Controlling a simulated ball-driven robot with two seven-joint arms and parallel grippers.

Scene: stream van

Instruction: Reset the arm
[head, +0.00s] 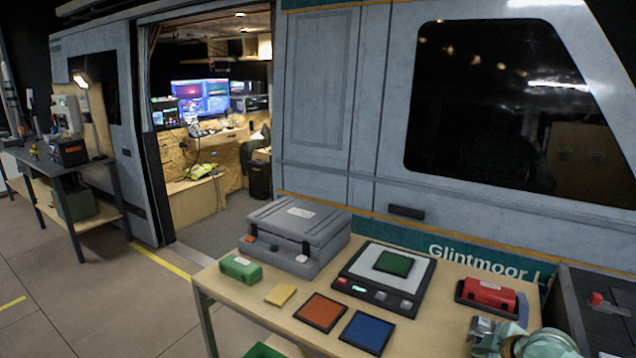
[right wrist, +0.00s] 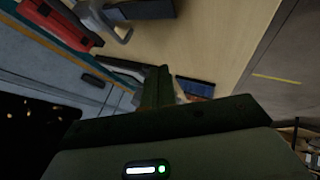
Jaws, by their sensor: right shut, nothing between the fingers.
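My right gripper (head: 484,330) is low at the right of the head view, in front of the table's right end, with my pale green arm behind it. In the right wrist view its dark fingers (right wrist: 158,84) are together with nothing between them. It is apart from the red case (head: 487,295), which lies on a dark tray farther back; the red case also shows in the right wrist view (right wrist: 62,24). My left gripper is in neither view.
The wooden table (head: 440,325) bears a grey case (head: 296,240), a device with a green pad (head: 393,263), an orange pad (head: 320,312), a blue pad (head: 366,332), a green box (head: 240,268) and a yellow pad (head: 280,294). A dark crate (head: 600,295) is at right. The van wall is behind.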

